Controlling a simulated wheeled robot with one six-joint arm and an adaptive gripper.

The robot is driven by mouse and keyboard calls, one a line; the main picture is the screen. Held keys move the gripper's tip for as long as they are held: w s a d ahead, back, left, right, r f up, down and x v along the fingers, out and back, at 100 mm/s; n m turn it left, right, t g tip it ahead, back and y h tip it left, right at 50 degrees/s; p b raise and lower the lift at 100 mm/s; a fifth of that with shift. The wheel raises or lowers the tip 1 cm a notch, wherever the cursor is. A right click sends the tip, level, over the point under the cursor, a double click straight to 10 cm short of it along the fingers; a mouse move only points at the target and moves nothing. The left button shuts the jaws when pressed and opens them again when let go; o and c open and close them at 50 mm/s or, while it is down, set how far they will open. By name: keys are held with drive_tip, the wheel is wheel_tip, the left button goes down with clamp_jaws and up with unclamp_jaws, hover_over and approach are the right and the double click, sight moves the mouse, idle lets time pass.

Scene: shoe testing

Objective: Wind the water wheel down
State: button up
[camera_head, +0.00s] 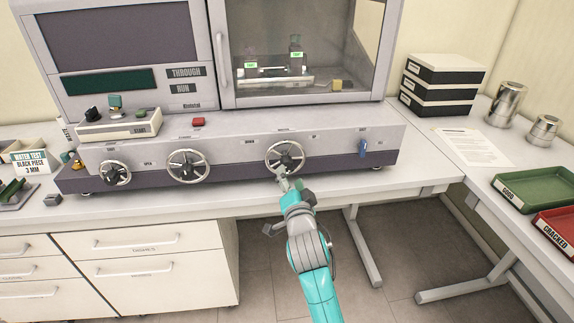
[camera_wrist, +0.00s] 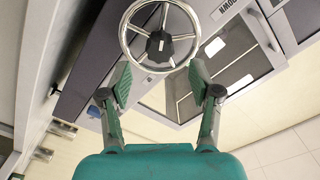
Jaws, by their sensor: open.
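The water wheel (camera_head: 285,157) is a silver handwheel with spokes and a dark hub, the rightmost of three wheels on the machine's front panel. My gripper (camera_head: 282,178) is at the wheel's lower edge in the head view. In the wrist view the wheel (camera_wrist: 160,46) fills the top middle, with its rim just beyond the open fingertips (camera_wrist: 159,78). The fingers are spread apart, one to each side, with nothing held between them. Whether a fingertip touches the rim is not clear.
Another handwheel (camera_head: 188,166) sits to the left, with a third (camera_head: 115,173) farther left. A blue switch (camera_head: 362,148) is right of the water wheel. A green tray (camera_head: 540,187) and a red tray (camera_head: 557,228) stand on the right bench. The bench strip before the panel is clear.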

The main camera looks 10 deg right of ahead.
sight(287, 166)
drive_tip(key=w, duration=0.7)
drive_tip(key=shift+d, duration=0.25)
drive_tip(key=shift+c, duration=0.2)
drive_tip(key=shift+s, duration=0.1)
drive_tip(key=c, duration=1.1)
